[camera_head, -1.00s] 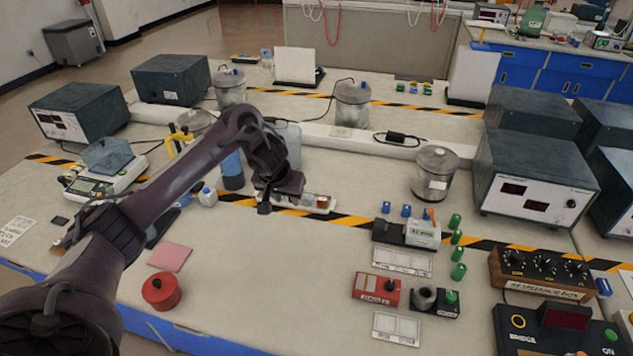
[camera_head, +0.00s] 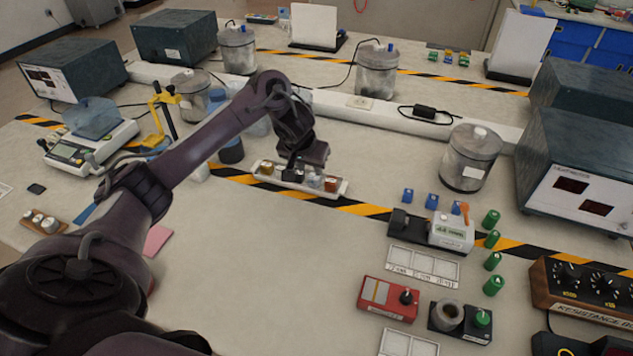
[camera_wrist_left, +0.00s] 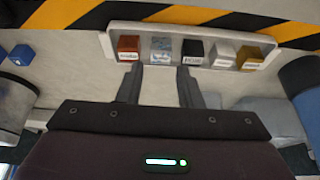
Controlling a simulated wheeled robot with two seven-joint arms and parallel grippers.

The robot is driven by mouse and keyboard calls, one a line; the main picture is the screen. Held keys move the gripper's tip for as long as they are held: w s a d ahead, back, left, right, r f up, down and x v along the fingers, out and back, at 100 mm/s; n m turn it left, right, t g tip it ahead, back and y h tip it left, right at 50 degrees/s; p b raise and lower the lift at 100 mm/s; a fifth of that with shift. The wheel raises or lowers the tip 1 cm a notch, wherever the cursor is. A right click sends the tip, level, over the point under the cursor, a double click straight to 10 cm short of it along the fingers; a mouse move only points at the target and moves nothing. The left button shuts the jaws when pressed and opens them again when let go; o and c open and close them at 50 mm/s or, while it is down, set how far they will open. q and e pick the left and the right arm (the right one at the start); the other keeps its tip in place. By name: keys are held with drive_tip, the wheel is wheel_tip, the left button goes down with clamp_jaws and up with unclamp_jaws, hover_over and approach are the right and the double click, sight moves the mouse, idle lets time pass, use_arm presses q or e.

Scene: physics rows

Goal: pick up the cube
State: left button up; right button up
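Several small cubes stand in a row in a white tray (camera_head: 343,190). In the left wrist view the tray (camera_wrist_left: 215,31) holds a copper-brown cube (camera_wrist_left: 128,47), a mottled grey-blue cube (camera_wrist_left: 162,50), a dark-topped cube (camera_wrist_left: 193,52), a silvery cube (camera_wrist_left: 222,54) and a gold cube (camera_wrist_left: 250,58). The frames do not show which cube is meant. My left gripper (camera_wrist_left: 160,78) is open and empty, its fingers short of the grey-blue and dark cubes. In the head view my left gripper (camera_head: 292,174) overlaps the tray and hides part of the row. My right gripper is not in view.
A lidded metal jar (camera_head: 470,160) stands right of the tray. A balance (camera_head: 88,148) and a yellow stand (camera_head: 165,110) are at left. Red (camera_head: 389,298) and green-buttoned devices sit front right. The bench in front of the tray is clear.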

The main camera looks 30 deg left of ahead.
sight(314, 176)
use_arm(q)
drive_tip(key=x, duration=0.3)
drive_tip(key=w+x, duration=0.1)
drive_tip(key=x, duration=0.3)
drive_tip(key=shift+a, duration=0.2)
drive_tip(key=shift+r, duration=0.1)
drive_tip(key=shift+s, duration=0.1)
drive_tip(key=c, duration=0.7)
drive_tip(key=shift+o, duration=0.2)
drive_tip(key=shift+r, duration=0.1)
